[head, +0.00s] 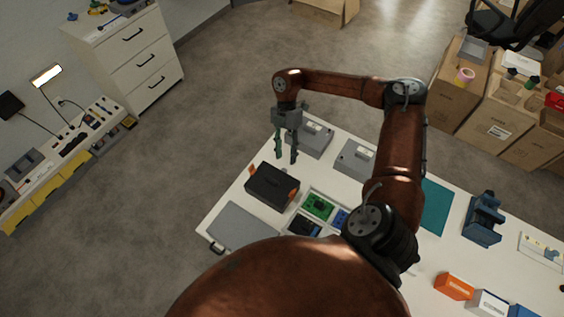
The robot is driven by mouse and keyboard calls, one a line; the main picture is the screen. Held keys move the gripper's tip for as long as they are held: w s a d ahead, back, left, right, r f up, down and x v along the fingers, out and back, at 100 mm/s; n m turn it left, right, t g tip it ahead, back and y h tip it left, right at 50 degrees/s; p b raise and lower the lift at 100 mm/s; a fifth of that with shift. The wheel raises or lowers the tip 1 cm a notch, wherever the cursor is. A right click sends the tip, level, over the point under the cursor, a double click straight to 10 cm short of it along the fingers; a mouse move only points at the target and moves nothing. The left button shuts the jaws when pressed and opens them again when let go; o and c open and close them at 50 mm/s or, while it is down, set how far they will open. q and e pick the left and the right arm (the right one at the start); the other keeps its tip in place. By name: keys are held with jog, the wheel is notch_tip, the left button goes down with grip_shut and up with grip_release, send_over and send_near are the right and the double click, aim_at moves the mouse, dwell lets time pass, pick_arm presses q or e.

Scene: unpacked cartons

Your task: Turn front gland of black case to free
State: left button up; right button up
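The black case (270,187) sits on the white table, left of its middle. An orange piece (252,169) shows at its left corner and another orange piece (293,194) at its right side. These look like glands, but they are too small to tell how they are turned. My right gripper (286,158) points down above the far edge of the case. Its two fingers are apart with nothing seen between them. I cannot tell whether they touch the case. My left gripper is not in view.
Grey boxes (358,158) stand behind and right of the case. A tray with a green board (318,206) is close to its right. A grey flat panel (240,228) lies in front. A blue fixture (483,218) stands farther right on the table.

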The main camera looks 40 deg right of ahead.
aim_at(285, 169)
jog(key=shift+x, duration=2.3)
jog(key=shift+c, duration=0.2)
grip_shut()
